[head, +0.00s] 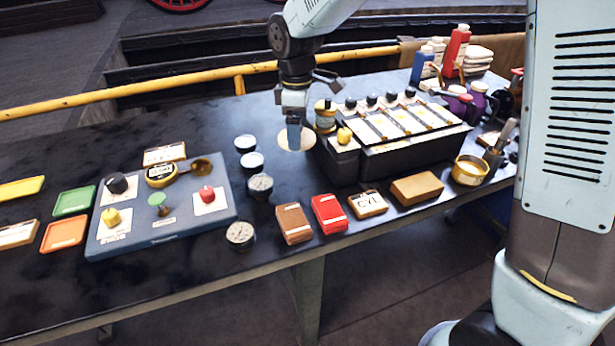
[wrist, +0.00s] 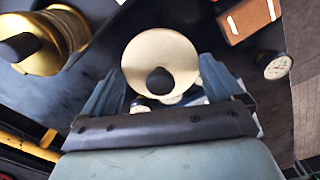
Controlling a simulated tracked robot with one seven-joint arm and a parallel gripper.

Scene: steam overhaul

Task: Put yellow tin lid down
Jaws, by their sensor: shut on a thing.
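The yellow tin lid is a pale cream-yellow disc with a dark round knob; it shows in the wrist view (wrist: 158,48) and partly in the head view (head: 283,141). My gripper (head: 293,147) points down over the bench, shut on the lid. In the wrist view its two fingers (wrist: 165,72) lie at either side of the disc. The near finger hides the knob and part of the disc in the head view. I cannot tell whether the lid touches the bench.
A labelled brass tin (head: 325,116) stands just right of my gripper, by the black rack (head: 400,155). Several gauges (head: 260,186) stand to the left, near a blue board (head: 178,232). Brown (head: 293,224) and red (head: 329,214) boxes lie in front. Bench behind the gauges is clear.

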